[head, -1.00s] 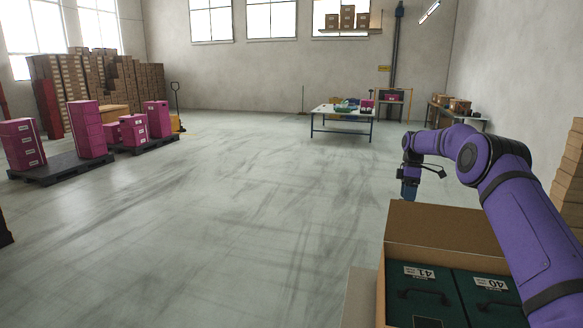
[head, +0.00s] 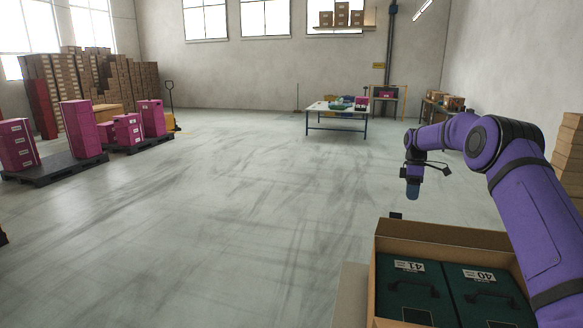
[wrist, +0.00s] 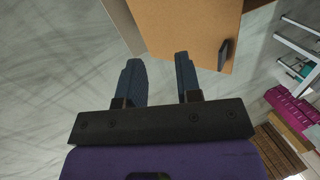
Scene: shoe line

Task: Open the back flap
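The cardboard box (head: 440,232) stands at the lower right of the head view, with its top open. Its back flap no longer stands up above the back wall; most of it is hidden behind that wall. In the wrist view a tan cardboard panel (wrist: 185,25), seemingly the flap, lies just beyond my fingers, with a dark tab (wrist: 224,54) near its edge. A small dark piece (head: 396,215) shows behind the box's back left corner. My gripper (wrist: 158,58) is open and empty. In the head view it hangs pointing down (head: 412,193), above and behind the box.
Two dark green shoe boxes, marked 41 (head: 408,285) and 40 (head: 485,292), sit inside the cardboard box. Stacked cartons (head: 569,155) stand at the right edge. A table (head: 338,115) is far back.

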